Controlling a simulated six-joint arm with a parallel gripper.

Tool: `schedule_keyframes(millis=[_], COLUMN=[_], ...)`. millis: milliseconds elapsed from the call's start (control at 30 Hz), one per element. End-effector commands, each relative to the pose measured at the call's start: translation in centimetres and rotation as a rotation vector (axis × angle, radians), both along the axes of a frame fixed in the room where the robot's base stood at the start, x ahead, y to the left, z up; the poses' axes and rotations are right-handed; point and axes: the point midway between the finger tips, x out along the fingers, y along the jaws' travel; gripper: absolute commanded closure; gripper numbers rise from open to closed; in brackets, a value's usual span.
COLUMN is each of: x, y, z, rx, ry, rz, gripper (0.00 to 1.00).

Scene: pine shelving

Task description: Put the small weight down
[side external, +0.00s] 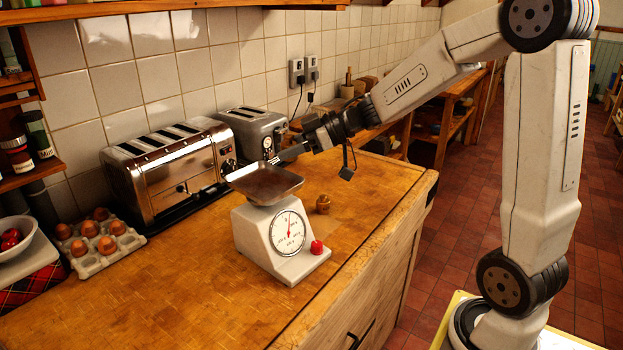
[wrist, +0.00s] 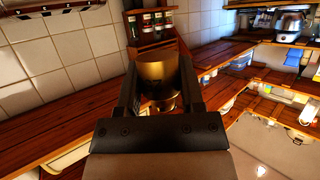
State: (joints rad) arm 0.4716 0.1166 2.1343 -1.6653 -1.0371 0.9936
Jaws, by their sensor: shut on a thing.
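In the wrist view my gripper (wrist: 158,85) is shut on a brass weight (wrist: 156,68), a squat cylinder held between the two dark fingers. A narrower brass part shows just below it. In the side view my gripper (side external: 290,153) reaches in from the right, just above the back right edge of the scale's metal pan (side external: 266,187). The held weight cannot be made out there.
Two toasters, one large (side external: 170,172) and one smaller (side external: 250,128), stand behind the scale along the tiled wall. An egg tray (side external: 104,256) and a white bowl (side external: 22,243) are at the left. The wooden counter (side external: 190,290) is clear in front.

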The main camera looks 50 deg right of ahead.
Motion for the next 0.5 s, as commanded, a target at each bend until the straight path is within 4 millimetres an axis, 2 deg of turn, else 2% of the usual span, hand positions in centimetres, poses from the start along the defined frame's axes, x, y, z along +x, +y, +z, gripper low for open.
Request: schedule_keyframes(millis=[200,500], x=[-1.8,-2.4], y=[-1.7,-2.1], z=[0.4,0.4], rx=[0.0,0.0], ry=[0.0,-0.001], rz=[0.08,0.106], gripper=[1.0,1.0])
